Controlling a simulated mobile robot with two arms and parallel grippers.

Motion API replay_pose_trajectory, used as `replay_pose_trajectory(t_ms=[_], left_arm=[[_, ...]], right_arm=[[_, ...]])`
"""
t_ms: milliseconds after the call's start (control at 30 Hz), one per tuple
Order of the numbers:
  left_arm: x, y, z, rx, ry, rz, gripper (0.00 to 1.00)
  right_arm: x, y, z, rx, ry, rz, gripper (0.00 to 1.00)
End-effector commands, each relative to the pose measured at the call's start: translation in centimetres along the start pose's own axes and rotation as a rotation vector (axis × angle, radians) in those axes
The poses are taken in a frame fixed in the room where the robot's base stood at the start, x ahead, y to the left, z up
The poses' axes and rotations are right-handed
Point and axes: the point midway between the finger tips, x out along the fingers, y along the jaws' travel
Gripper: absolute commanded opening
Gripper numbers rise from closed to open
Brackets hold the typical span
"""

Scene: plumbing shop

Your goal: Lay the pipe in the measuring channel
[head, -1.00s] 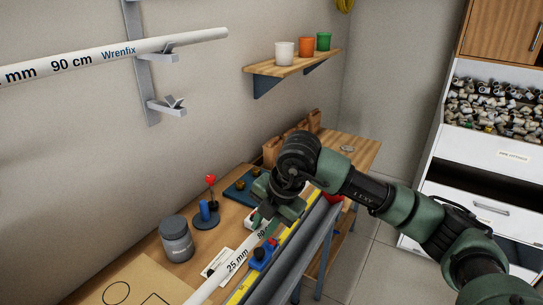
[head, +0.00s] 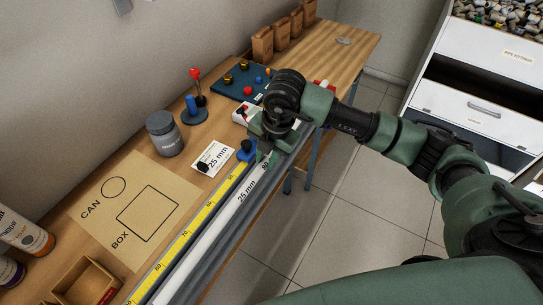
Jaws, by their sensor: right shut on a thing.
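The white pipe (head: 232,211), printed "25 mm", runs lengthwise over the grey measuring channel (head: 240,240), beside its yellow scale (head: 190,232). It lines up with the channel; I cannot tell whether it touches the bottom. My right gripper (head: 267,150) is shut on the pipe near its far end, which the gripper hides. The pipe's near end runs out at the bottom of the picture. A blue clamp-like piece (head: 246,151) sits by the scale, close to the gripper. My left gripper is not in view.
Floor (head: 335,220) to the right is clear.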

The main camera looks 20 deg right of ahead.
Motion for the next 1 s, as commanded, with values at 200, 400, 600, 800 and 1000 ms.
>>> replay_pose_trajectory(t_ms=[200,400,600,800,1000], left_arm=[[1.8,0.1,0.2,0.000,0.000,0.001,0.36],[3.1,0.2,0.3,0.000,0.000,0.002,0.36],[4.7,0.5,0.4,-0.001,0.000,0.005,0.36],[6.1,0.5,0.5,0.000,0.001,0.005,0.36],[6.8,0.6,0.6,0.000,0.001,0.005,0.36]], right_arm=[[2.3,0.9,0.0,0.000,0.000,0.003,0.00],[4.2,1.6,0.0,0.001,0.000,0.003,0.00],[6.2,1.4,0.0,0.000,0.000,0.002,0.00],[8.0,1.0,0.0,0.000,0.000,0.002,0.00],[8.9,0.8,0.0,0.000,0.000,0.002,0.00]])
